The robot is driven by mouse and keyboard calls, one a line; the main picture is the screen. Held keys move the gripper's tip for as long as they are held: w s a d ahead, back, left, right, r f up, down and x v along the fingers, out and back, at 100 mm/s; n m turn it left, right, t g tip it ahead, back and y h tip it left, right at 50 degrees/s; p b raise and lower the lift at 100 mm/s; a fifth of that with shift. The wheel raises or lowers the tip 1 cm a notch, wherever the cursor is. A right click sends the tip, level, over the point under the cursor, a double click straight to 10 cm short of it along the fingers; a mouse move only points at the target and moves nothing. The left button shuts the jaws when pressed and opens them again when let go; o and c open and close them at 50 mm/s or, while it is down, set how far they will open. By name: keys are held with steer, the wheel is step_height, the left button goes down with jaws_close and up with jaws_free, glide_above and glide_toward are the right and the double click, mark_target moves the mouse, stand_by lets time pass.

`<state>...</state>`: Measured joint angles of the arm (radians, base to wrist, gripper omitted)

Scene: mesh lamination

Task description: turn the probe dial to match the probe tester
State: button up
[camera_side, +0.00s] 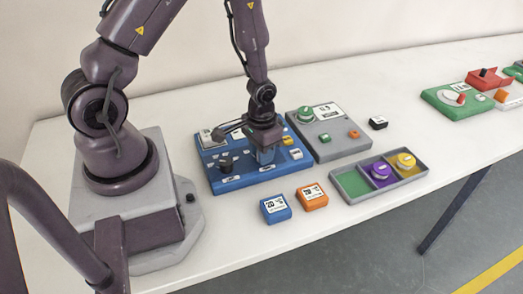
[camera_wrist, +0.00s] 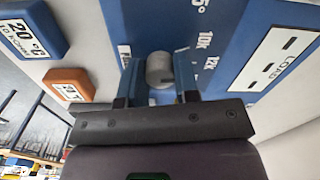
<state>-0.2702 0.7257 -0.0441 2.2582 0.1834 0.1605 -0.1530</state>
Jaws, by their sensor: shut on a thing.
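A blue panel (camera_side: 232,182) lies flat on the table in front of my arm, with white labels and several controls. My gripper (camera_side: 266,156) points down over its right half. In the wrist view my gripper (camera_wrist: 158,82) is shut on a grey round knob (camera_wrist: 159,68), one finger on each side, beside the printed marks 10K and 12K on the blue panel (camera_wrist: 230,35). I take this knob to be the probe dial; its pointer direction cannot be made out. A black knob (camera_side: 227,165) stands on the panel's left part. I cannot tell which device is the probe tester.
A grey panel (camera_side: 327,147) with a green dial (camera_side: 305,114) and a display stands right of the blue one. Blue (camera_side: 275,209) and orange (camera_side: 312,197) blocks lie in front. A tray (camera_side: 352,186) holds purple and yellow round pieces.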

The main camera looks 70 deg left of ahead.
stand_by(0.4)
steer(key=o, duration=0.9)
step_height(320, 180, up, 13)
steer(key=shift+r, duration=0.1)
steer(key=s+d+r+t, duration=0.2)
steer(key=s+r, duration=0.1)
steer(key=r, duration=0.3)
steer(key=s+d+r+m+t, duration=0.1)
steer(key=s+d+r, duration=0.1)
steer(key=r, duration=0.4)
steer(key=s+d+r+m+t, duration=0.1)
steer(key=s+d+r+t, duration=0.1)
steer(key=s+r, duration=0.2)
steer(key=shift+d+r+t, duration=0.15)
steer(key=shift+d+r, duration=0.05)
steer(key=shift+r, duration=0.45)
steer(key=shift+d+r+t, duration=0.15)
steer(key=shift+r, duration=0.5)
